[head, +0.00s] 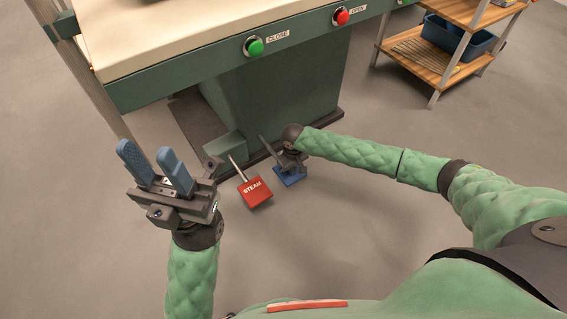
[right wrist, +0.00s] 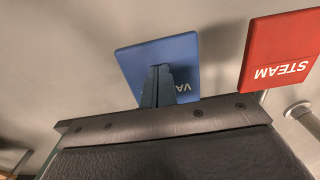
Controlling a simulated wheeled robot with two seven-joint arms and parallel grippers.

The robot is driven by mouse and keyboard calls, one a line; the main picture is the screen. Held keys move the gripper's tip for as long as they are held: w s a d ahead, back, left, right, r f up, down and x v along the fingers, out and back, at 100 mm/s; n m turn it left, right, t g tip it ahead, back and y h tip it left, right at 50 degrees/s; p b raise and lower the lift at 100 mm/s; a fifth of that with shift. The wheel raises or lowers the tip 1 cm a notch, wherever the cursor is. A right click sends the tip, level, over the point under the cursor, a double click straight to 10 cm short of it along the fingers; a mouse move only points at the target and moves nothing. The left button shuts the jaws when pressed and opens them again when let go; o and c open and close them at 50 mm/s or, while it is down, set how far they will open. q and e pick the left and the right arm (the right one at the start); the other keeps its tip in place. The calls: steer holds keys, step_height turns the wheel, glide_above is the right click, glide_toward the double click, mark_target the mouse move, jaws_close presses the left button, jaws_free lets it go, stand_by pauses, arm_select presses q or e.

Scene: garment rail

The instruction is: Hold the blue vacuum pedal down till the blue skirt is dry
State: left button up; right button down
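The blue vacuum pedal (head: 291,179) is low at the foot of the green press, right of the red STEAM pedal (head: 255,193). In the right wrist view the blue pedal (right wrist: 190,54) shows part of its lettering, "VA". My right gripper (head: 287,164) points down over the blue pedal. Its fingers (right wrist: 157,72) are shut together with their tips at the pedal's face; I cannot tell how far the pedal is pressed. My left gripper (head: 146,151) is open and empty, raised to the left of the pedals. The blue skirt is not in view.
The press table (head: 190,45) spans the top, with a green CLOSE button (head: 253,47) and a red OPEN button (head: 341,16). A wooden shelf rack (head: 430,62) with a blue bin (head: 455,38) stands at upper right. The floor around the pedals is clear.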

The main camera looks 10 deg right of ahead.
steer(key=shift+f+b, duration=0.3)
steer(key=shift+f, duration=2.3)
stand_by(1.7)
